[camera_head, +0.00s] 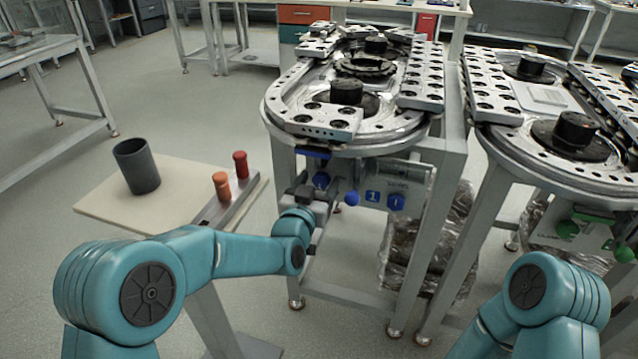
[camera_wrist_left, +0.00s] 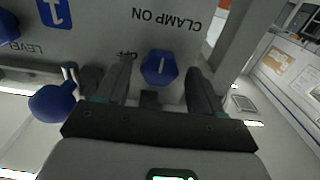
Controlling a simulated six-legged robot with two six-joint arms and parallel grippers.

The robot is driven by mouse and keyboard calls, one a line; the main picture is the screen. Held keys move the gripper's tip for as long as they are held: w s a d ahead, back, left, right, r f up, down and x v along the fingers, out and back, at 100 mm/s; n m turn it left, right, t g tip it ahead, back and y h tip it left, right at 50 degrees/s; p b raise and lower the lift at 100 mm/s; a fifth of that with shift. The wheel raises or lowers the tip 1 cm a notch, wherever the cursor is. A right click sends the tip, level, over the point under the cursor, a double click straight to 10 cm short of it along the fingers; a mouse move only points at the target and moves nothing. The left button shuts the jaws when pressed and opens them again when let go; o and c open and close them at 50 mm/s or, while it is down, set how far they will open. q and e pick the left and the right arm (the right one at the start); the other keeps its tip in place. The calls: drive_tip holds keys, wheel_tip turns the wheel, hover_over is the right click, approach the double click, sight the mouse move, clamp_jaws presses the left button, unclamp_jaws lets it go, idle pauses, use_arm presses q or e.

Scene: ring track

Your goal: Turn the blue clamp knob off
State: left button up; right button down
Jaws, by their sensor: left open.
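The blue clamp knob (camera_wrist_left: 160,67) is on the grey panel (camera_wrist_left: 100,30) in the left wrist view, with a white line on its face. The words "CLAMP ON" and, partly covered, "OFF" read upside down beside it. My left gripper (camera_wrist_left: 159,84) is open, one finger on each side of the knob. I cannot tell whether the fingers touch it. In the head view the knob (camera_head: 321,180) shows small at my left gripper (camera_head: 312,189), under the front of the ring track (camera_head: 300,122). My right arm shows at lower right, but its gripper is out of view.
A blue ball-ended lever (camera_wrist_left: 52,104) stands out beside the left finger; it also shows in the head view (camera_head: 351,198). Another blue knob (camera_head: 397,201) is further right. A side table (camera_head: 105,206) holds a dark cup (camera_head: 137,166) and red and orange pegs. A second track stands right.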

use_arm(q)
drive_tip(key=shift+w+d, duration=0.1)
drive_tip(key=c, duration=1.1)
drive_tip(key=shift+o, duration=0.2)
drive_tip(key=shift+f+n+b, duration=0.15)
drive_tip(key=shift+n+b, duration=0.25)
drive_tip(key=shift+b, duration=0.4)
drive_tip(key=n+b, duration=0.4)
drive_tip(key=b, duration=0.1)
drive_tip(key=n+b, duration=0.4)
drive_tip(key=b, duration=0.1)
drive_tip(key=shift+f+n+b, duration=0.2)
drive_tip(key=shift+n+b, duration=0.1)
drive_tip(key=n+b, duration=0.4)
drive_tip(key=shift+w+a, duration=0.1)
drive_tip(key=shift+a, duration=0.1)
drive_tip(key=shift+r+n+b, duration=0.1)
drive_tip(key=shift+n+b, duration=0.45)
drive_tip(key=shift+n, duration=0.45)
drive_tip(key=shift+n+b, duration=0.3)
drive_tip(key=shift+n, duration=0.8)
use_arm(e)
drive_tip(key=w+d+f+t, duration=0.1)
drive_tip(key=w+f, duration=0.2)
drive_tip(key=f, duration=0.5)
drive_tip(key=w+d+f+t, duration=0.1)
drive_tip(key=w+f, duration=0.2)
drive_tip(key=f, duration=0.6)
drive_tip(key=shift+m+h, duration=0.3)
drive_tip(key=shift+f, duration=0.15)
